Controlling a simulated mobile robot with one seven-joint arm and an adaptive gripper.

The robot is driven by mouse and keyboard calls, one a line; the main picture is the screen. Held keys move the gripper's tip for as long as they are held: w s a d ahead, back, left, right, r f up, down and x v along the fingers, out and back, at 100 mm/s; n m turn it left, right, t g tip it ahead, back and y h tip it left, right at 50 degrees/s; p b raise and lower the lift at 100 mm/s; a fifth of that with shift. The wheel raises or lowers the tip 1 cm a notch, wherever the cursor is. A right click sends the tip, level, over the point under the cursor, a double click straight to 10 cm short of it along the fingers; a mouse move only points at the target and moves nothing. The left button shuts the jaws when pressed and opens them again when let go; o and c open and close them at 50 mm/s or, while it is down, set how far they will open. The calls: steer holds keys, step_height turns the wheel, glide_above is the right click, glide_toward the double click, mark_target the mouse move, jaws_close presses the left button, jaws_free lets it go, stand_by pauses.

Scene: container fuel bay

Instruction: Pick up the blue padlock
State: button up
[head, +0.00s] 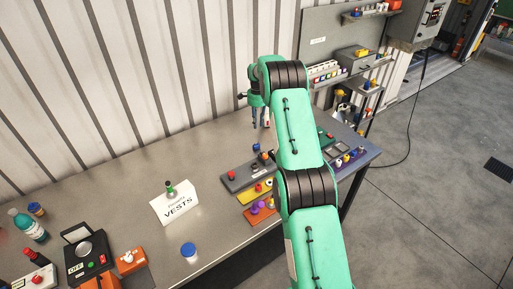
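A small blue object (256,147), which looks like the blue padlock, sits on the metal bench behind the grey block with a red button; its details are too small to make out. My gripper (261,124) points down over the back of the bench, just above and behind this blue object in the picture. Its two fingers are apart with nothing visible between them. My green arm hides part of the bench to the right.
Around the blue object are a grey block (247,176), a yellow block (255,192) and an orange block (258,216). A white VESTS sign (175,203) stands left. A blue-lidded jar (189,250) is near the front edge. The back-left bench is clear; a corrugated wall rises behind.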

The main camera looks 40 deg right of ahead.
glide_above(257, 145)
steer(key=shift+d+f+p, duration=0.1)
steer(key=shift+f+p, duration=0.3)
steer(key=shift+f, duration=3.9)
steer(key=shift+f, duration=0.1)
steer(key=shift+w+f+p, duration=0.1)
steer(key=shift+f+p, duration=0.5)
steer(key=shift+f, duration=1.85)
jaws_close()
